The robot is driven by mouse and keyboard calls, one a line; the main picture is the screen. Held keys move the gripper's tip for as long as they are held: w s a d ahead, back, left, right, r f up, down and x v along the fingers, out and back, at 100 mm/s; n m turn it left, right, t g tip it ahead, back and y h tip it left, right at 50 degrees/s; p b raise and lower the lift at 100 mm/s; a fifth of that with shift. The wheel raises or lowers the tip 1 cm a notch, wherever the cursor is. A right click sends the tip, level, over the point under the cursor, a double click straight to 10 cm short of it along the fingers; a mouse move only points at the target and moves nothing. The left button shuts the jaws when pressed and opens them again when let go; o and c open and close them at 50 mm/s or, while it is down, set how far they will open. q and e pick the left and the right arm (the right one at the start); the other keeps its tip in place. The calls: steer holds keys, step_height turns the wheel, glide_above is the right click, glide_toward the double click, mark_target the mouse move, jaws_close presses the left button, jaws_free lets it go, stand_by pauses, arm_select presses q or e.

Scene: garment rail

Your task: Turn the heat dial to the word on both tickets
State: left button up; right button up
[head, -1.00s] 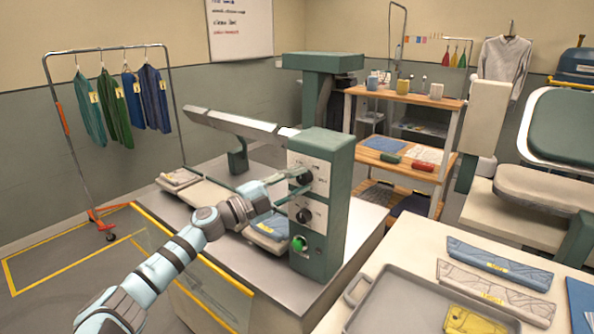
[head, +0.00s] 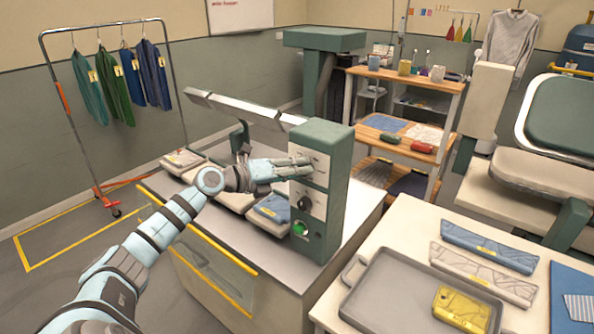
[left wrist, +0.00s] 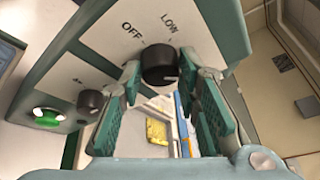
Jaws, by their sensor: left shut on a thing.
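The green press control box (head: 328,140) stands on the bench with two black dials. My left gripper (head: 304,167) covers the upper dial in the head view. In the left wrist view its fingers (left wrist: 168,76) are shut on the upper black dial (left wrist: 158,62), below the printed words OFF and LOW. A pale mark shows at the knob's lower right; other words around it are hidden. The lower dial (head: 304,203) is free. A blue folded garment (head: 274,207) with a small yellow ticket lies beside the box. The ticket's writing is too small to read. My right gripper is not in view.
A green round button (head: 300,229) sits below the dials. Other folded garments (head: 184,160) lie behind my left arm. A grey tray (head: 385,300) with a yellow ticketed piece (head: 462,307) and blue and grey folded pieces lie on the front right table.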

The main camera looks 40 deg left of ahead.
arm_select(q)
steer(key=shift+d+m+g+y, duration=0.15)
steer(key=shift+m+g+y, duration=0.2)
steer(key=shift+m+y, duration=0.9)
steer(key=shift+d+m+g+y, duration=0.1)
steer(key=shift+m+g+y, duration=0.4)
steer(key=shift+m, duration=1.25)
steer(key=o, duration=1.1)
steer(key=shift+o, duration=0.3)
steer(key=shift+r, duration=0.1)
